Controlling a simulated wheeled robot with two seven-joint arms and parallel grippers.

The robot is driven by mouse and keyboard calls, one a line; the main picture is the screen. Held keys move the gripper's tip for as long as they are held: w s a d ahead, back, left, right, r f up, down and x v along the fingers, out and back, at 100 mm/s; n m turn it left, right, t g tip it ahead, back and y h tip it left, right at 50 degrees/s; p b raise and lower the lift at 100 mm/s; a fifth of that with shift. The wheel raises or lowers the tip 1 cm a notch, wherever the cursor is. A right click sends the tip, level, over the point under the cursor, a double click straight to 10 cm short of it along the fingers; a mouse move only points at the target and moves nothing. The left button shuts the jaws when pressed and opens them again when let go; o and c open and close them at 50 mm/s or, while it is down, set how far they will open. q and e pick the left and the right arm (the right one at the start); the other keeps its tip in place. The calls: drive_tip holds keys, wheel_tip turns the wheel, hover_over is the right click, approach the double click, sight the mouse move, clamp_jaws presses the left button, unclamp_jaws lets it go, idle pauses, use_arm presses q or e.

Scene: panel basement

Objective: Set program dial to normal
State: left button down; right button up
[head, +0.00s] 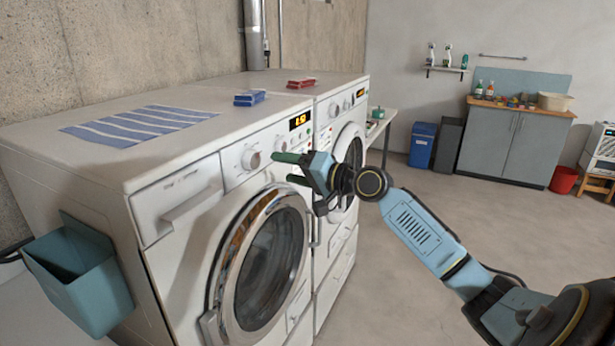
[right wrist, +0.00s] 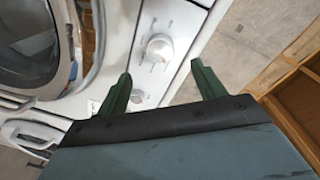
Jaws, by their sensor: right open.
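The program dial (head: 250,159) is a round white knob on the front panel of the near washing machine (head: 180,262). In the right wrist view the dial (right wrist: 160,48) shows marks around it; its labels and setting are too small to read. My right gripper (head: 282,168) is open and empty, just to the right of the dial and in front of the panel. In the right wrist view its green fingers (right wrist: 161,69) are spread, with the dial beyond the tips, roughly between them. I see no contact. My left gripper is not in view.
The machine's round glass door (head: 268,262) is below the dial, and a lit display (head: 298,120) is to its right. A second machine (head: 350,115) stands beyond. A teal bin (head: 85,280) hangs on the near side. A striped cloth (head: 135,124) lies on top.

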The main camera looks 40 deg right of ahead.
drive_tip(key=shift+b+v, duration=0.4)
drive_tip(key=shift+v, duration=1.95)
